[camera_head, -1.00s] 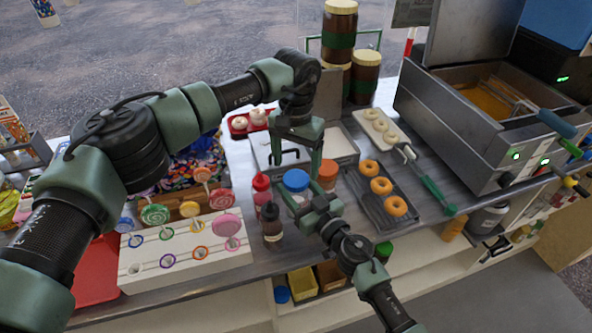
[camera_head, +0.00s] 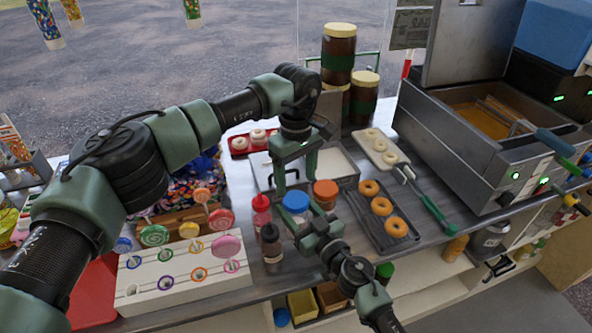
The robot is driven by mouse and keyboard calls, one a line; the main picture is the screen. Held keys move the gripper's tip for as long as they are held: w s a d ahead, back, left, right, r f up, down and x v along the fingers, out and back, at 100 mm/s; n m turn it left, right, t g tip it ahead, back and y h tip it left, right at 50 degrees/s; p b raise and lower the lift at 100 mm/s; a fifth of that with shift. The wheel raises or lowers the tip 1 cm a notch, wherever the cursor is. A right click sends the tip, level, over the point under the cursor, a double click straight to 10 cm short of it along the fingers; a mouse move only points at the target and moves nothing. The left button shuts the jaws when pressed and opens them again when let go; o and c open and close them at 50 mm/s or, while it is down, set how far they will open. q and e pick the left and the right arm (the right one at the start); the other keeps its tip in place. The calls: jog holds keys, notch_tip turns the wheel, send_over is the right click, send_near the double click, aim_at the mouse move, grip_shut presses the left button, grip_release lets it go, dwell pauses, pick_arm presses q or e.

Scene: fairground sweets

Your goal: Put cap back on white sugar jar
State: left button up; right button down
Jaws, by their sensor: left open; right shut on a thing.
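The sugar jar (camera_head: 289,220) stands at the front of the counter, mostly hidden behind my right gripper. A blue cap (camera_head: 296,201) shows at its top and looks level; whether it is fully seated cannot be told. My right gripper (camera_head: 308,232) is shut on the jar from the front, below the cap. My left gripper (camera_head: 296,180) is open and empty just above and behind the blue cap, pointing down. Its fingers look apart from the cap.
An orange-capped jar (camera_head: 326,189) stands close at the right. Red (camera_head: 261,208) and dark (camera_head: 271,243) bottles stand close at the left. A lollipop stand (camera_head: 150,284) is further left. A doughnut tray (camera_head: 407,245) and fryer (camera_head: 455,150) are at the right.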

aim_at(296, 199)
pick_arm(q)
jog(key=n, duration=0.4)
jog(key=shift+r+n, duration=0.15)
jog(key=shift+n, duration=0.25)
jog(key=n, duration=0.4)
jog(key=shift+r+n, duration=0.2)
jog(key=shift+n, duration=0.2)
jog(key=n, duration=0.7)
jog(key=shift+r, duration=0.25)
jog(key=n, duration=0.7)
jog(key=shift+r, duration=0.25)
jog(key=n, duration=0.4)
jog(key=shift+r, duration=0.15)
jog(key=n, duration=0.4)
jog(key=shift+r, duration=0.15)
jog(key=shift+f, duration=4.05)
